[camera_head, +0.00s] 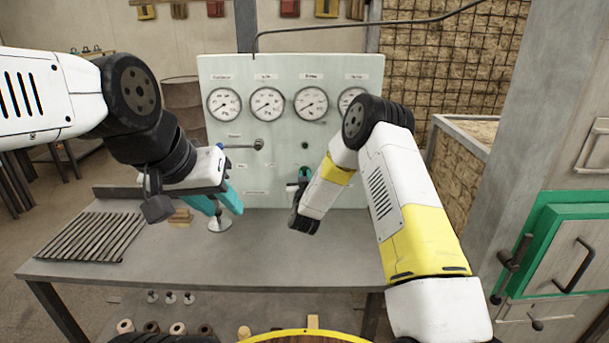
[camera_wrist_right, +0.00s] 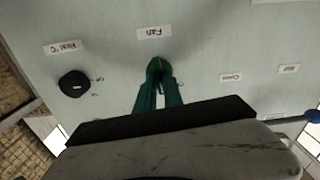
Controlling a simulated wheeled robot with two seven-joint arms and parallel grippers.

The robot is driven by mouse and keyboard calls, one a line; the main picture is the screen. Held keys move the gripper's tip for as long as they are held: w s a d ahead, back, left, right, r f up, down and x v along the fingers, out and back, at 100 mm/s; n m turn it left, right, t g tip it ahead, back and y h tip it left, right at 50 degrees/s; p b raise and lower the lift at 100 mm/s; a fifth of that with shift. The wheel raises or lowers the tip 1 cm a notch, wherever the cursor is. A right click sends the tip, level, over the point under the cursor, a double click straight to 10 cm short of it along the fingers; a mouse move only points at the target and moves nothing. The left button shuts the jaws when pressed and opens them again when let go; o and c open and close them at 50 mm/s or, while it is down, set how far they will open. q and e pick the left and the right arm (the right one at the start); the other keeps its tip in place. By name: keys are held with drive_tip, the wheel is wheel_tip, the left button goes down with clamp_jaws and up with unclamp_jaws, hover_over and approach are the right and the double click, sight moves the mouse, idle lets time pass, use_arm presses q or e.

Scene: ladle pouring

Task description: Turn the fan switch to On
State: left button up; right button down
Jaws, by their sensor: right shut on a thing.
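The pale green control panel (camera_head: 290,150) stands upright at the back of the table. My right gripper (camera_head: 305,172) is at the panel's lower part, largely hidden by its own wrist. In the right wrist view its green fingers (camera_wrist_right: 157,75) meet the panel just beside the upside-down "Fan" label (camera_wrist_right: 155,33). They are shut on the fan switch, which they hide almost wholly, so its setting cannot be read. My left gripper (camera_head: 222,202) is open and empty above the table, left of the panel's middle, its teal fingers apart.
A black knob (camera_wrist_right: 73,84) sits beside the fan switch. A row of gauges (camera_head: 268,103) and a lever (camera_head: 258,144) are on the panel. A slatted rack (camera_head: 80,237) lies on the table's left. The table's front middle (camera_head: 270,260) is clear.

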drive_tip(key=shift+d+f+m, duration=0.1)
drive_tip(key=shift+m, duration=2.4)
drive_tip(key=shift+d+m, duration=0.1)
drive_tip(key=shift+m, duration=2.4)
drive_tip(key=c, duration=1.5)
unclamp_jaws()
drive_tip(key=shift+o, duration=0.2)
drive_tip(key=s, duration=0.7)
drive_tip(key=shift+s, duration=0.4)
